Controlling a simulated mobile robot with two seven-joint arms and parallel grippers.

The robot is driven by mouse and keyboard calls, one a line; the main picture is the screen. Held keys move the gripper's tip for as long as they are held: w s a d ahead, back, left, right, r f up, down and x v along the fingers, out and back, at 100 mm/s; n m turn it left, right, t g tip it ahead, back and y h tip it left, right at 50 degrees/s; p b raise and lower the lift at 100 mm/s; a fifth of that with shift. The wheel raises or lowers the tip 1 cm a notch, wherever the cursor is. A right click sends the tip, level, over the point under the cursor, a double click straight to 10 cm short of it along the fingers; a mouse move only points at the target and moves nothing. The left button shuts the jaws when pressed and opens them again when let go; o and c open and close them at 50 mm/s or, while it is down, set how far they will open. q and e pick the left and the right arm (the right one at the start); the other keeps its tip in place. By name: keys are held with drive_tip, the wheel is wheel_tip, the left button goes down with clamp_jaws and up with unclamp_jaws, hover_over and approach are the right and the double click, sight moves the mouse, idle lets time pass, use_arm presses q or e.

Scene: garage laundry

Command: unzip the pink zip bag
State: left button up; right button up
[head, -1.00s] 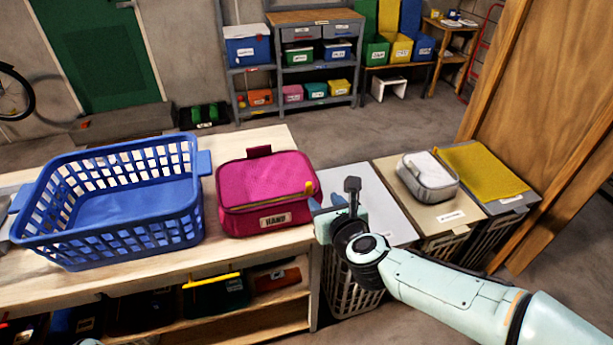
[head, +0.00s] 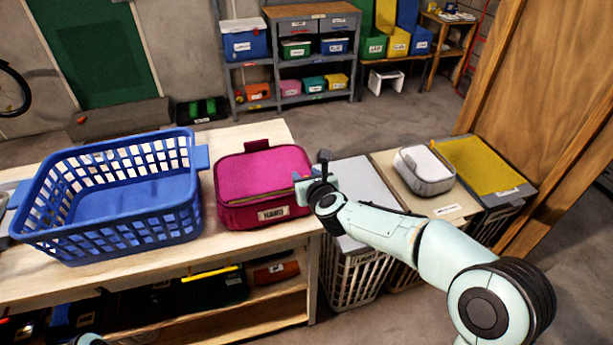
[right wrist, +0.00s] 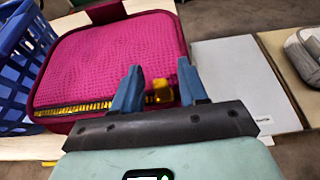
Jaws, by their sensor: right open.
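The pink zip bag (head: 262,175) lies on the wooden workbench, right of the blue basket, with a name label on its front. In the right wrist view the bag (right wrist: 110,60) shows a yellow zip (right wrist: 85,108) along its near edge. A yellow zip pull (right wrist: 162,90) sits near the bag's right corner. My right gripper (head: 304,182) is at that right corner. In the right wrist view its blue fingers (right wrist: 160,78) are open, one on each side of the pull, without a visible grip on it. My left gripper is out of view.
The blue basket (head: 110,240) stands close left of the bag. Right of the bench are lidded hampers (head: 360,180), one carrying a grey-and-white zip case (head: 425,172). A wooden panel (head: 540,110) rises at the far right. Shelves with bins (head: 312,10) stand behind.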

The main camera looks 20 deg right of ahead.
sight(231, 203)
clamp_jaws()
drive_tip(key=a, duration=1.9)
drive_tip(key=shift+s+a, duration=0.25)
drive_tip(key=shift+s, duration=0.1)
unclamp_jaws()
drive_tip(key=b+v, duration=0.1)
drive_tip(key=v, duration=1.2)
drive_tip(key=shift+s+r, duration=0.15)
